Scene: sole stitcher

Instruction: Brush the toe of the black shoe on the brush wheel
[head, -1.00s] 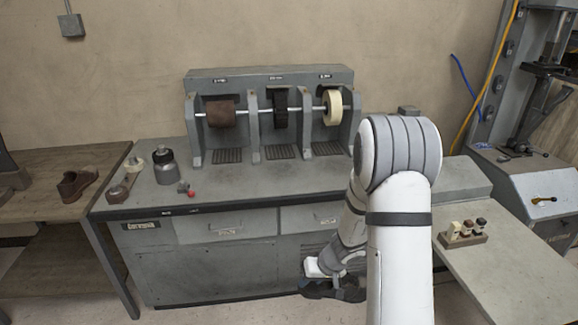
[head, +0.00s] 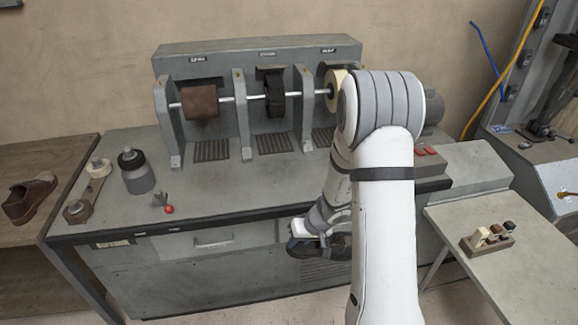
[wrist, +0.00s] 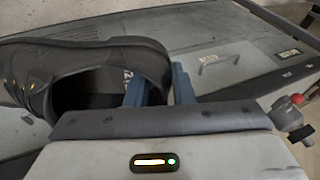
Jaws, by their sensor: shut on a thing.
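The black shoe (wrist: 95,52) is in my gripper, its heel end between the two blue fingers (wrist: 158,86) in the wrist view. The laced part points left there; the toe tip is out of view. In the head view the shoe (head: 328,250) hangs at the bench's front face, below the top edge, partly behind my arm. My gripper (head: 308,230) is there too. The machine on the bench carries three wheels on one shaft. The middle black wheel (head: 274,92) looks like the brush wheel; the shoe is well apart from it.
A brown drum (head: 201,102) and a cream wheel (head: 336,86) flank the black wheel, with grey uprights between. A brown shoe (head: 30,198) is far left. The bench's middle is clear.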

